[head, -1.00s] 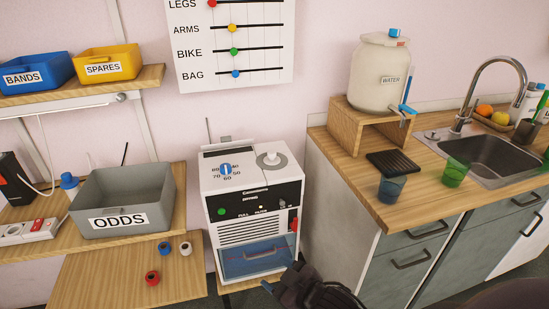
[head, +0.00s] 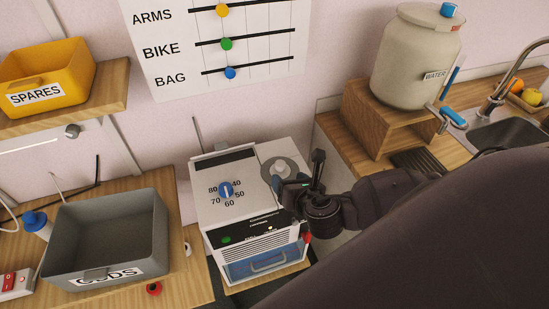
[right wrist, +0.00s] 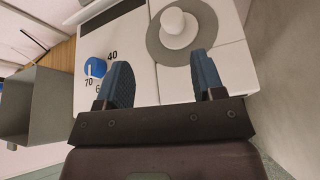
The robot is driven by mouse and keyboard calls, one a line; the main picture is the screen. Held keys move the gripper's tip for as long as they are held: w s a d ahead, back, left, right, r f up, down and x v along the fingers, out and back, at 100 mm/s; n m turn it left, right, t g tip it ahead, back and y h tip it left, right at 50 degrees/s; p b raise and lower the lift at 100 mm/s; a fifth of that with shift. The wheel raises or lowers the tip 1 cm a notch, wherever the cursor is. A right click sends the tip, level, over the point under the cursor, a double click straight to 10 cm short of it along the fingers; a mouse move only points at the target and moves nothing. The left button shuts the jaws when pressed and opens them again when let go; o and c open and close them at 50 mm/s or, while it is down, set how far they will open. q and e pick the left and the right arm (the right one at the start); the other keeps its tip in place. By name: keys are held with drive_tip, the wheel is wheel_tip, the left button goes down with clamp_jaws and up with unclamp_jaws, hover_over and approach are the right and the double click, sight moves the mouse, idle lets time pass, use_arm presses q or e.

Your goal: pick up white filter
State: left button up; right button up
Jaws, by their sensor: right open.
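A white knobbed piece (head: 280,168), which I take to be the white filter, stands on a grey ring on top of the white machine (head: 215,165). It also shows in the right wrist view (right wrist: 178,27), beyond my fingertips. My right gripper (head: 299,176) is open over the right side of the machine top, close to the white piece. In the right wrist view, its two blue-grey fingers (right wrist: 160,65) are spread with nothing between them. My left gripper is not in view.
A blue dial (head: 226,190) sits left on the machine top, and a thin aerial rises behind. The grey ODDS bin (head: 156,235) stands to the left. The water jar (head: 415,60) and wooden stand (head: 365,115) are right.

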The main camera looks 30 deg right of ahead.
sight(281, 165)
drive_tip(key=shift+w+d+r+n+h, duration=0.2)
drive_tip(key=shift+d+n+h, duration=0.25)
drive_tip(key=shift+n, duration=0.15)
drive_tip(key=shift+s+r+n, duration=0.15)
drive_tip(key=shift+s+n, duration=0.3)
drive_tip(key=shift+n, duration=0.15)
drive_tip(key=x, duration=0.4)
drive_tip(key=shift+r, duration=0.1)
drive_tip(key=shift+w+d+f, duration=0.2)
drive_tip(key=shift+w+f, duration=0.05)
drive_tip(key=shift+w, duration=0.3)
drive_tip(key=shift+w+d+f, duration=0.1)
drive_tip(key=shift+w+f, duration=0.15)
drive_tip(key=shift+w, duration=0.15)
drive_tip(key=shift+p+x, duration=0.45)
drive_tip(key=shift+x, duration=1.85)
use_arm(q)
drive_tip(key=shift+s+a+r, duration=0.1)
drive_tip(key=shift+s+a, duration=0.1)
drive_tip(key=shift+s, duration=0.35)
use_arm(e)
drive_tip(key=shift+s+f, duration=0.1)
drive_tip(key=shift+f, duration=0.05)
